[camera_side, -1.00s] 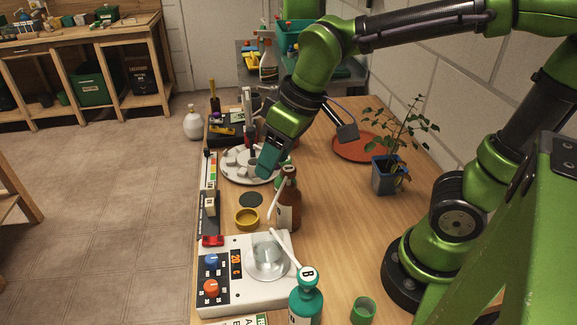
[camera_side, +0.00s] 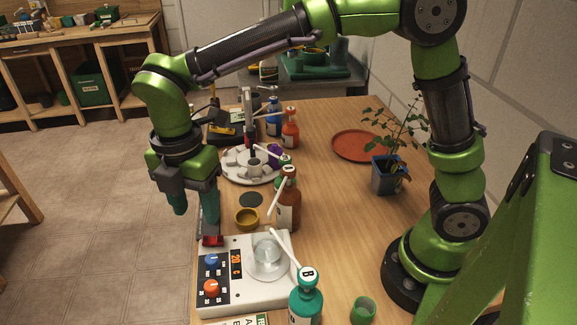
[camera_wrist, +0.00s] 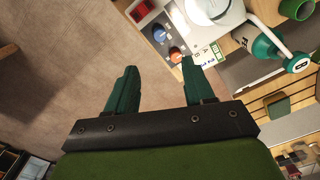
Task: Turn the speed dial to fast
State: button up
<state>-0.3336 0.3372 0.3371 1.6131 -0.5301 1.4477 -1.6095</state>
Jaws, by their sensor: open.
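A white stirrer hotplate (camera_side: 268,298) stands at the table's near left, with a small orange display reading about 20 C. It has a blue dial (camera_side: 211,262) and an orange dial (camera_side: 211,288) on its dark left panel; I cannot tell which sets the speed. The wrist view also shows the blue dial (camera_wrist: 159,33) and the orange dial (camera_wrist: 175,54). My gripper (camera_side: 195,222) is open and empty, pointing down above the table's left edge, beyond the dials and apart from them. In the wrist view the orange dial appears close to the right fingertip.
A glass dish (camera_side: 266,252) sits on the hotplate. A teal bottle (camera_side: 305,300) marked B and a brown bottle (camera_side: 289,207) stand close by with white spouts. A potted plant (camera_side: 388,175) stands right.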

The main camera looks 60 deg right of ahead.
aim_at(211, 259)
notch_tip(211, 259, down, 14)
jog(key=shift+s+r, duration=0.1)
jog(key=shift+r, duration=0.05)
jog(key=shift+c, duration=0.2)
grip_shut()
